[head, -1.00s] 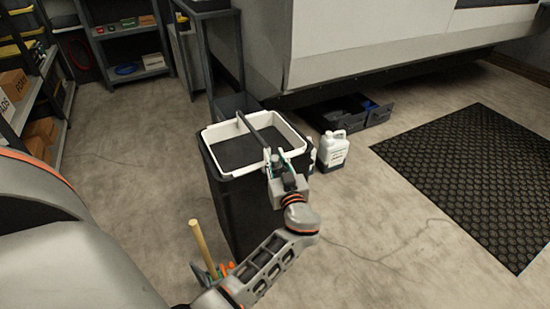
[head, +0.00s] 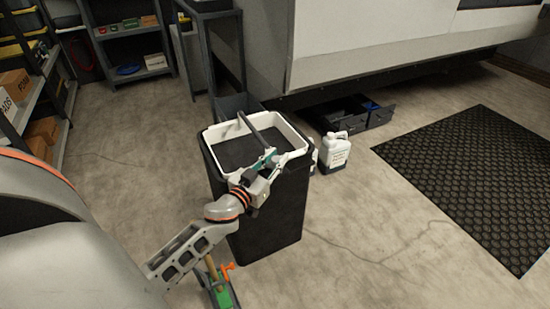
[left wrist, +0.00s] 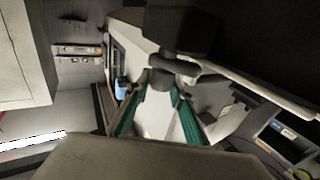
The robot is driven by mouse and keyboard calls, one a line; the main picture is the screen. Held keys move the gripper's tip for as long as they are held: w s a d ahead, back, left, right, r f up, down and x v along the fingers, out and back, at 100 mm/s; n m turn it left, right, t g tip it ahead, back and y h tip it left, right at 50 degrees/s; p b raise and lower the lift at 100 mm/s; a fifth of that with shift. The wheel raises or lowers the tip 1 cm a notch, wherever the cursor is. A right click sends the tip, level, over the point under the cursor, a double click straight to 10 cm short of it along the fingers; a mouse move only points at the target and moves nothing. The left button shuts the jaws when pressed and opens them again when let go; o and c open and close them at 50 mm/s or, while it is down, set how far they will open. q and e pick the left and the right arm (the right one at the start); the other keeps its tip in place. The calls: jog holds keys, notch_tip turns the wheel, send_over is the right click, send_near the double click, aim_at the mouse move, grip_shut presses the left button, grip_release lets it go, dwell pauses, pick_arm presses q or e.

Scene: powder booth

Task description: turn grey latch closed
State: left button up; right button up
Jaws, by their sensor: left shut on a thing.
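A tall black bin (head: 275,215) with a white rim (head: 213,140) stands in the middle of the head view. A grey bar (head: 255,131), which looks like the latch, reaches over its open top. My left gripper (head: 272,158) is at the bar's near end, over the bin's front right rim, and hides part of it. In the left wrist view, the teal fingers of my left gripper (left wrist: 160,92) are on either side of a rounded grey end of the latch (left wrist: 161,77), shut on it. A dark block (left wrist: 182,28) is above this end. My right gripper is not in view.
A white jug (head: 335,150) stands right of the bin, with dark open drawers (head: 352,112) behind. A grey frame (head: 228,60) rises behind the bin. Green and orange tools (head: 222,285) are beside my forearm.

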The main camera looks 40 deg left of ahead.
pick_arm(q)
jog(key=shift+a+r+m+h, duration=0.1)
jog(key=shift+r+m+h, duration=0.15)
jog(key=shift+m+h, duration=0.45)
jog(key=m+h+p, duration=0.1)
jog(key=m+h, duration=0.1)
jog(key=h, duration=0.2)
jog(key=shift+f, duration=0.15)
jog(key=shift+m+h, duration=0.5)
jog(key=shift+h, duration=0.3)
jog(key=shift+f+m+g+h, duration=0.15)
jog(key=shift+m+g+h, duration=0.15)
jog(key=shift+h, duration=0.1)
jog(key=shift+m+g+h, duration=0.3)
jog(key=shift+m+h, duration=0.2)
jog(key=shift+h, duration=0.3)
jog(key=shift+m+g+h+b, duration=0.3)
jog(key=shift+m+h+b, duration=0.15)
jog(key=shift+h, duration=0.25)
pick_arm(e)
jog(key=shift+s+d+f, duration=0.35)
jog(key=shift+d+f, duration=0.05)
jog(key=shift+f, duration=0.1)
